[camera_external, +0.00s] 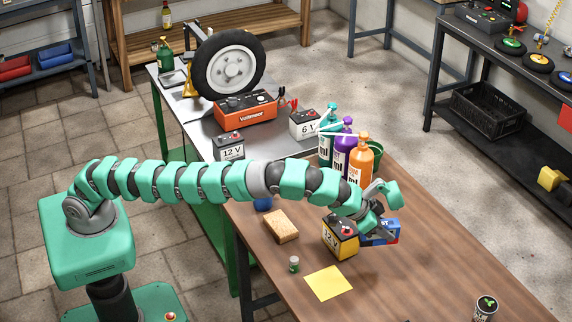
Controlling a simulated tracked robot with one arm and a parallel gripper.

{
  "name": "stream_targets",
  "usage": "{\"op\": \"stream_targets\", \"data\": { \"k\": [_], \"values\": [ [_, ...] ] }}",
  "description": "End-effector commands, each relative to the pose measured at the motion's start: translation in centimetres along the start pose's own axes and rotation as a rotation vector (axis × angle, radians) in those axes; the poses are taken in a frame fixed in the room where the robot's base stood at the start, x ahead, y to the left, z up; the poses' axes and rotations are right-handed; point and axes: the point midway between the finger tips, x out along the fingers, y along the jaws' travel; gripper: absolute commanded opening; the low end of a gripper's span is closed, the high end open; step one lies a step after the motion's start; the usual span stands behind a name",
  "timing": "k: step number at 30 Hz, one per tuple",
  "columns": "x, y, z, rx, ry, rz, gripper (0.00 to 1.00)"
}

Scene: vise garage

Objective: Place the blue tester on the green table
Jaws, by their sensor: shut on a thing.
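The blue tester (388,233), a small blue box with a red patch, is at my gripper (377,222), over or on the brown wooden table. My gripper is shut on it; the fingers are partly hidden, and I cannot tell whether the tester touches the tabletop. The green table (188,104), with a grey metal top and green legs, stands to the upper left, beyond my arm.
A yellow 12V battery (341,238) stands just left of the tester. Bottles (361,160) stand behind my gripper.

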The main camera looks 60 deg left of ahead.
Motion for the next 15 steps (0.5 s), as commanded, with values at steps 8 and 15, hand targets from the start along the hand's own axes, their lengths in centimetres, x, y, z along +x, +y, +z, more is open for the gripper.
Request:
{"op": "stream_targets", "data": {
  "k": [8,15],
  "values": [
    [-0.3,-1.2,-0.7,-0.002,0.002,-0.006,0.03],
    [-0.2,-1.6,-0.9,-0.006,0.001,-0.005,0.03]
  ]
}}
